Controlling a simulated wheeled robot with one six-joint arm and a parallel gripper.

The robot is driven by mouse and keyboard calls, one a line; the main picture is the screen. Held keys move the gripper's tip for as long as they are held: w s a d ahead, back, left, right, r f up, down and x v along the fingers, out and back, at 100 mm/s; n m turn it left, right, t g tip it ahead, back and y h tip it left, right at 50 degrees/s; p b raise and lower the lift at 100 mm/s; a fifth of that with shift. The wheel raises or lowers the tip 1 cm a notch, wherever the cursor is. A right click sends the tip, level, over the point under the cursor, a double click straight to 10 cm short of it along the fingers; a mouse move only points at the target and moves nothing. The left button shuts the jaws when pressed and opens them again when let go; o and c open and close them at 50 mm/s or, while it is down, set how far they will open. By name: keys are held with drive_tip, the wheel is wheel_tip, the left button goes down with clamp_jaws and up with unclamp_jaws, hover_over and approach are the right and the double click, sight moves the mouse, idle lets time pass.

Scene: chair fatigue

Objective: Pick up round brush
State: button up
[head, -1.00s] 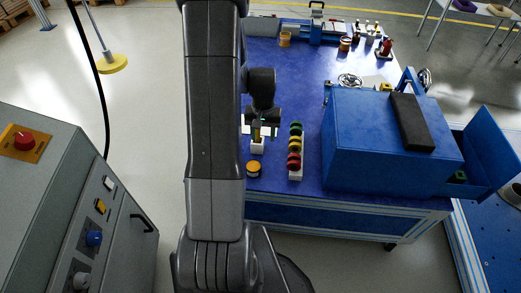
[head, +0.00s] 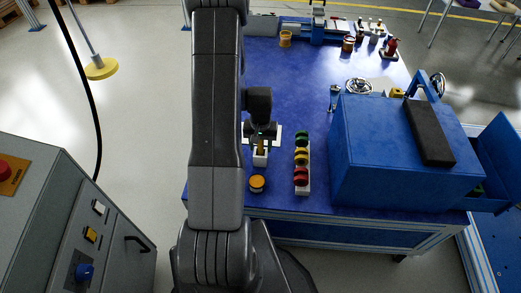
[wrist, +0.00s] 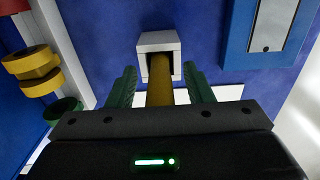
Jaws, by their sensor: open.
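A yellow-brown rod, apparently the handle of the round brush (wrist: 160,84), stands in a small white square holder (wrist: 158,42) on the blue table. In the head view the holder (head: 260,159) is near the table's front edge, beside my arm. My gripper (wrist: 160,86) is open, with one green finger on each side of the rod and visible gaps between. In the head view my gripper (head: 262,136) is just above the holder. The brush's bristles cannot be made out; my gripper body hides the rod's near end.
A white stand with green, yellow and red rings (head: 301,160) is right of the holder. A large blue box (head: 385,155) fills the table's right side. A grey control cabinet (head: 75,225) stands at the left.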

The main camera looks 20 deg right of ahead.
clamp_jaws()
wheel_tip(320, 180, up, 10)
drive_tip(key=shift+p, duration=0.9)
